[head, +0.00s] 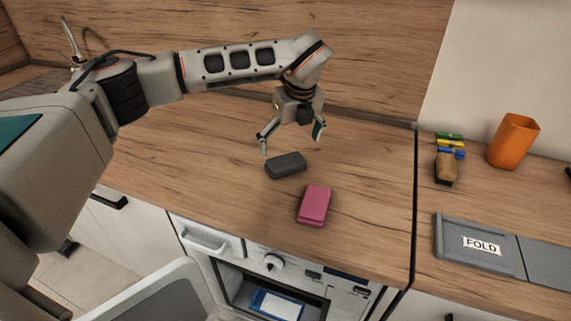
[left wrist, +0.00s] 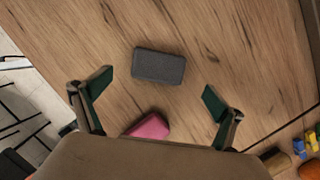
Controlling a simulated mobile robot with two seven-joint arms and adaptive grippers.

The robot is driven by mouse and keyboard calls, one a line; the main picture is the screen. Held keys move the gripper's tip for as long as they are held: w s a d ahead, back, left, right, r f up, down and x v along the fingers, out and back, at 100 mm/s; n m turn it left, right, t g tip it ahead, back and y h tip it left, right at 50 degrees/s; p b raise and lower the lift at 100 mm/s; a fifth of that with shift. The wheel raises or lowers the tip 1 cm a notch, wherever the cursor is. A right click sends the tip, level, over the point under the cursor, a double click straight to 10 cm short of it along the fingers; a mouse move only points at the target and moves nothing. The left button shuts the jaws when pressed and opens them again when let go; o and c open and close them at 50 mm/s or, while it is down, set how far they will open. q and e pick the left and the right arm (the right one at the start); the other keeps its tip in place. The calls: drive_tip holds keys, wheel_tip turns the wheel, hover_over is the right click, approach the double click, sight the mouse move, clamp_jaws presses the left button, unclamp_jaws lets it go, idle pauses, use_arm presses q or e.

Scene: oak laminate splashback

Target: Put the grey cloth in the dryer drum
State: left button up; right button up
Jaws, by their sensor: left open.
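The grey cloth (head: 286,166), a dark folded block, lies on the wooden worktop below my left gripper (head: 291,142). In the left wrist view the cloth (left wrist: 159,66) lies ahead of and between the spread fingers of my left gripper (left wrist: 157,94). The gripper is open, empty and above the worktop, apart from the cloth. The dryer (head: 325,287) is under the counter at the bottom of the head view. Its door (head: 160,297) stands open and a blue and white item (head: 277,304) shows in the opening. My right gripper is out of view.
A pink folded cloth (head: 314,205) lies close to the grey one, nearer the front edge. On the right are a grey tray marked FOLD (head: 451,243), an orange cup (head: 513,141), coloured pegs (head: 450,146) and a small brown item (head: 446,168). The worktop left of the cloths is clear.

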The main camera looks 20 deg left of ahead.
sight(286, 161)
use_arm(q)
drive_tip(key=x, duration=0.7)
drive_tip(key=shift+s+f+p, duration=0.1)
drive_tip(key=shift+s+p, duration=0.1)
drive_tip(key=shift+p, duration=0.2)
drive_tip(key=c, duration=1.3)
